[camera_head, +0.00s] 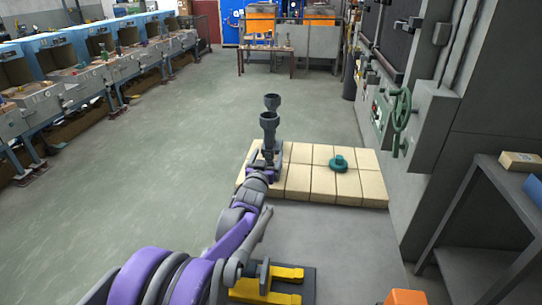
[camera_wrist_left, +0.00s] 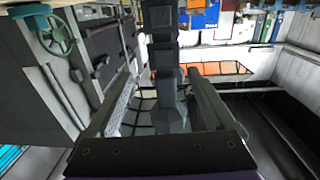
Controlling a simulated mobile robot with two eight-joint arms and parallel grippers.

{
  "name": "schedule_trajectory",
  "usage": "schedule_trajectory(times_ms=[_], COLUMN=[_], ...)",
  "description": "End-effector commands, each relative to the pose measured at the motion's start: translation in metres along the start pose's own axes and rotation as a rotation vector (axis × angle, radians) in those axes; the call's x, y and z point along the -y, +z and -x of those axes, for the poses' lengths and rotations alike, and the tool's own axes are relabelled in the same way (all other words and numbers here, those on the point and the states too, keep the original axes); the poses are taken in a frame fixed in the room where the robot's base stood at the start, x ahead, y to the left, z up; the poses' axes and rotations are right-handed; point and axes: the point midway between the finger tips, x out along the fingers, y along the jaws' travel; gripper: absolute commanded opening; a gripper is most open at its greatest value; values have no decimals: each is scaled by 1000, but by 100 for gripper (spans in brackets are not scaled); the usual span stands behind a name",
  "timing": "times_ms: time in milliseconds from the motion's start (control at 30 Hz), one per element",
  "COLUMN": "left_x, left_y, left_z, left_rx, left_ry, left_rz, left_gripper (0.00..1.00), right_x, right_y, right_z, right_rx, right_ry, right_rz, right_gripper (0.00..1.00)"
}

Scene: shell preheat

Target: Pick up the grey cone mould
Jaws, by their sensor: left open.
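The grey cone mould (camera_head: 269,121) appears as a dark grey upright piece with flared cup shapes, at the far-left part of the tan block platform. A second, smaller flared grey cup shape shows just above it; I cannot tell if the two are joined. In the left wrist view a dark grey stepped piece (camera_wrist_left: 163,45) runs up between the fingers. My left gripper (camera_wrist_left: 163,108) is open, with a finger on each side of its lower part. In the head view my left gripper (camera_head: 266,158) is small and partly hidden by my arm. My right gripper is not in view.
A teal ring-shaped piece (camera_head: 340,163) lies on the tan blocks (camera_head: 312,183), right of the gripper. A grey cabinet with a green handwheel (camera_head: 401,110) stands at the right. A yellow item (camera_head: 285,273) lies near the front. The floor to the left is clear.

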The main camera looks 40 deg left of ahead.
Motion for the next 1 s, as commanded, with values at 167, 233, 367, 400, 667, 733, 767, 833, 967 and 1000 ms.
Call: schedule_trajectory(times_ms=[167,233,367,400,667,733,767,833,967,1000], left_x=[3,6,7,7,7,7,7,7,7,7], left_y=[1,2,2,2,3,3,3,3,3,3], left_z=[-16,-27,-46,-50,-55,-55,-55,-55,-54,-54], left_rx=[1,0,1,1,1,1,1,1,1,1], left_ry=[0,0,1,1,0,0,0,0,0,0], left_rz=[-1,-1,0,0,0,0,0,0,0,0], left_gripper=[88,88,88,88,88,84,78,66,42,35], right_x=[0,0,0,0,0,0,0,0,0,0], right_y=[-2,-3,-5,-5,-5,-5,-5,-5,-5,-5], right_z=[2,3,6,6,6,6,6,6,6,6], right_rx=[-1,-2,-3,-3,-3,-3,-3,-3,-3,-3], right_ry=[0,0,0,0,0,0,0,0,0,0], right_rz=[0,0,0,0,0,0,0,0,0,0], right_gripper=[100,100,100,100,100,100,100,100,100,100])
